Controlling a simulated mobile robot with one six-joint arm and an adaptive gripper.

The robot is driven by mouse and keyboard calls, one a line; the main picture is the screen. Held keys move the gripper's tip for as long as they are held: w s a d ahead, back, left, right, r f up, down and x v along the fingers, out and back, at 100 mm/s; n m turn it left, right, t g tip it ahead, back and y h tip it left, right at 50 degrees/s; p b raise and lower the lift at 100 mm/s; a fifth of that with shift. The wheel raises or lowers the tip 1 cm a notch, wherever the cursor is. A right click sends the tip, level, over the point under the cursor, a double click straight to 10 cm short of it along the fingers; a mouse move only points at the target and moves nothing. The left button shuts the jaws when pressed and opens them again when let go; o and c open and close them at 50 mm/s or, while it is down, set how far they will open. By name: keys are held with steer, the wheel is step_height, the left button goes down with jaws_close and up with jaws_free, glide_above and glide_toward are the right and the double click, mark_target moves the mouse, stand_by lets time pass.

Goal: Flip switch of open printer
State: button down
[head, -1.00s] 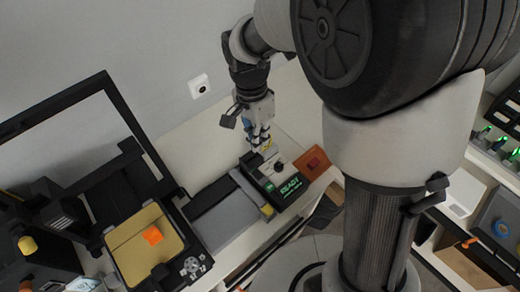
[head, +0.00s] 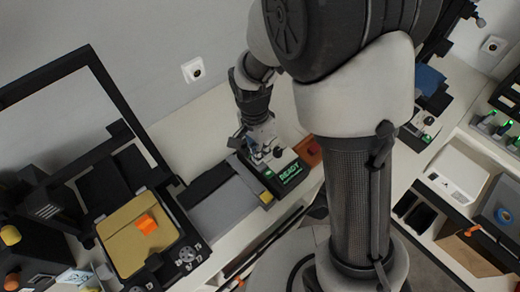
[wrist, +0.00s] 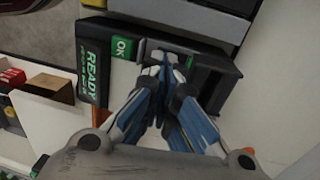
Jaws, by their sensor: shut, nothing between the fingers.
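An open-frame printer with a black frame (head: 108,86) stands at the left in the head view. An orange cube (head: 146,224) sits on its gold bed (head: 122,248), and a grey knob-like part (head: 187,254) is at its front corner. My gripper (head: 262,155) is away from that printer, at a dark device with a green READY label (head: 290,171). The device also shows in the wrist view, with the READY label (wrist: 92,75) and a green OK label (wrist: 122,47). My gripper (wrist: 167,72) is shut and empty there, its blue fingertips over the light panel beside OK. I cannot tell whether they touch it.
A grey flat part (head: 222,207) lies between the printer and the READY device. An orange-brown block (head: 309,150) is beside the device. A wall socket (head: 193,70) is behind. More equipment (head: 420,125) stands at the right.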

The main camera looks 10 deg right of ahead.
steer(key=shift+s+d+f, duration=0.15)
steer(key=shift+s+f, duration=0.05)
steer(key=shift+f, duration=0.25)
steer(key=shift+w, duration=0.1)
